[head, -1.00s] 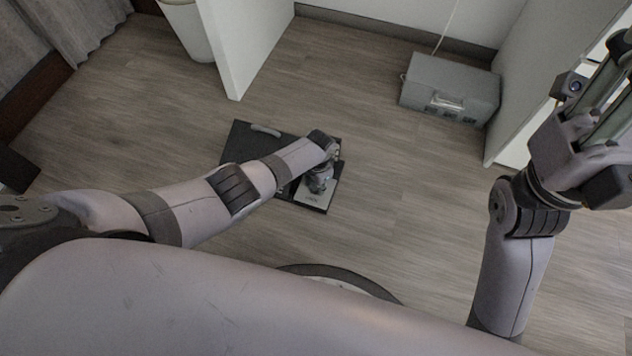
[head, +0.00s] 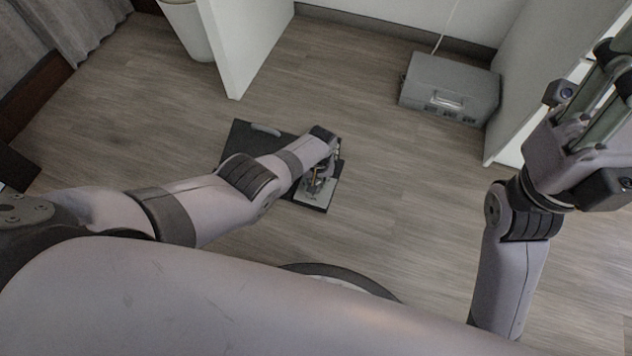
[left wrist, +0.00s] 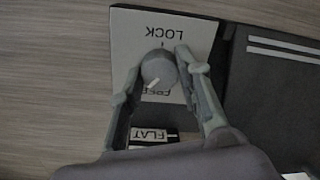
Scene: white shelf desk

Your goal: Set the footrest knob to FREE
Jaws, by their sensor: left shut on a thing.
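The footrest (head: 240,146) is a dark flat board on the floor, with a light label plate (head: 312,197) at its right end. In the left wrist view the plate (left wrist: 125,38) reads LOCK and FREE, upside down. A round grey knob (left wrist: 160,68) sits between the two words. Its white pointer mark is on the FREE side, angled slightly left, and the knob partly covers that word. My left gripper (left wrist: 158,62) is shut on the knob, one finger on each side. My right gripper (head: 612,75) is raised at the right edge, away from the footrest, its fingertips partly cut off.
A FLAT label (left wrist: 150,134) shows below the plate in the left wrist view. A grey box with a handle (head: 450,88) stands on the floor at the back right. White desk panels (head: 245,40) stand behind.

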